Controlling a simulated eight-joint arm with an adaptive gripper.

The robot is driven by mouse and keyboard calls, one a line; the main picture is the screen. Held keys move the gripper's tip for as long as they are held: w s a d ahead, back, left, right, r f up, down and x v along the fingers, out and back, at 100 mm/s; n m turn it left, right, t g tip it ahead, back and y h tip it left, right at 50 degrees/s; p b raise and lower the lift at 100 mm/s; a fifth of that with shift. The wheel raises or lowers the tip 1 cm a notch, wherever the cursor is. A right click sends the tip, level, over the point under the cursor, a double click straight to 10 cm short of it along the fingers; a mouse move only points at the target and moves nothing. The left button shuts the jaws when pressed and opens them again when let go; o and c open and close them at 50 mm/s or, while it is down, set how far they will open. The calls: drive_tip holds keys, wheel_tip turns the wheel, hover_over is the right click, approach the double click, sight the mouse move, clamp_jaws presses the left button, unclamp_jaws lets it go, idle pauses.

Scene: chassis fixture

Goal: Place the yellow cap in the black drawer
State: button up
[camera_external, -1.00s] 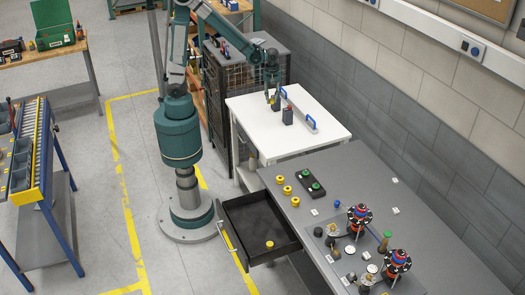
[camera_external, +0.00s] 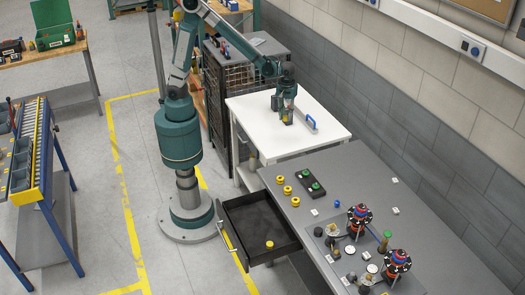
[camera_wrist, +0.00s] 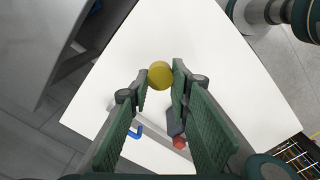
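A round yellow cap (camera_wrist: 160,75) sits between my fingertips in the wrist view, with a finger against each side. My gripper (camera_wrist: 161,79) appears shut on it, above the white table. In the external view my gripper (camera_external: 285,119) is over the front part of that table, and the cap is too small to make out clearly there. The black drawer (camera_external: 238,207) is pulled out of the grey bench and stands open. One yellow cap (camera_external: 269,245) lies inside it near the front. Several more yellow caps (camera_external: 287,190) stand on the bench beside the drawer.
The white table (camera_external: 245,115) carries a blue-ended bar (camera_external: 311,122) and a dark block with a red top (camera_wrist: 178,141). The grey bench (camera_external: 350,170) holds a black box with green buttons (camera_external: 313,184) and several red-and-black fixtures (camera_external: 359,215). Open space lies above the drawer.

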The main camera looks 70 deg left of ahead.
drive_tip(key=s+d+m, duration=0.2)
drive_tip(key=s+d, duration=0.1)
drive_tip(key=d, duration=0.5)
drive_tip(key=s+d+m, duration=0.1)
drive_tip(key=s+d, duration=0.2)
drive_tip(key=d, duration=0.4)
drive_tip(key=m+b, duration=0.3)
drive_tip(key=m, duration=0.7)
hover_over(253, 230)
wheel_tip(253, 230, down, 16)
drive_tip(key=shift+a+f, duration=0.1)
drive_tip(key=shift+f, duration=0.6)
drive_tip(key=shift+f, duration=0.1)
drive_tip(key=shift+f+b, duration=0.45)
drive_tip(key=shift+f, duration=2.55)
